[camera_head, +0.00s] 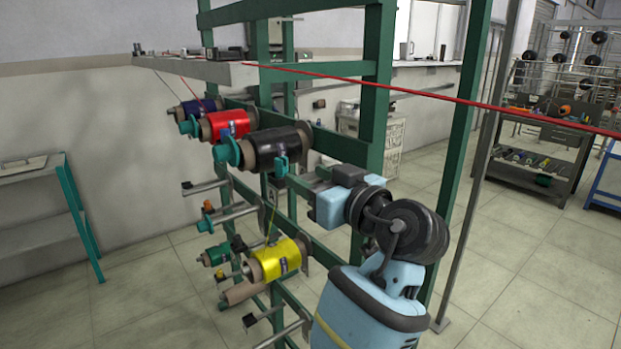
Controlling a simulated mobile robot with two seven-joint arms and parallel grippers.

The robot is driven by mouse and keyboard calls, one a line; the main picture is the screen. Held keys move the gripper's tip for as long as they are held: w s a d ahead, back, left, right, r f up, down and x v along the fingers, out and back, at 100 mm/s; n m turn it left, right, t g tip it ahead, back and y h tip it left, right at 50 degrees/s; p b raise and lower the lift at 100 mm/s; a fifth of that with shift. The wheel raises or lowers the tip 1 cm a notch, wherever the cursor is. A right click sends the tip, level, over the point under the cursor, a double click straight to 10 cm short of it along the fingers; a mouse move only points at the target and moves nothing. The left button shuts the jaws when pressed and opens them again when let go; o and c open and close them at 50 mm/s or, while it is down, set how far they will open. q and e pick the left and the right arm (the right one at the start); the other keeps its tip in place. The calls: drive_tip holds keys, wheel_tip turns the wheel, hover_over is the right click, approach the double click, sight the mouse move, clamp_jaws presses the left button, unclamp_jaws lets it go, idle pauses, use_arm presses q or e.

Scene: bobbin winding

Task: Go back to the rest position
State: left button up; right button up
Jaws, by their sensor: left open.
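My left gripper (294,180) is at the middle of the green rack (373,100). Its light blue arm rises from the bottom, and its fingers point left, close to the black bobbin (276,148). The jaws look open; I cannot tell whether a finger touches the bobbin or the teal clip on it. The black bobbin sits on the rack's upper row, with a red bobbin (230,124) and a blue bobbin (193,108) behind it. A yellow bobbin (278,260) sits on a lower spindle. My right gripper is not in view.
A red thread (440,97) runs from the top shelf (196,68) across to the right edge. Empty spindles (215,188) stick out to the left. A grey side table (40,197) stands at left. The tiled floor (150,300) between is clear.

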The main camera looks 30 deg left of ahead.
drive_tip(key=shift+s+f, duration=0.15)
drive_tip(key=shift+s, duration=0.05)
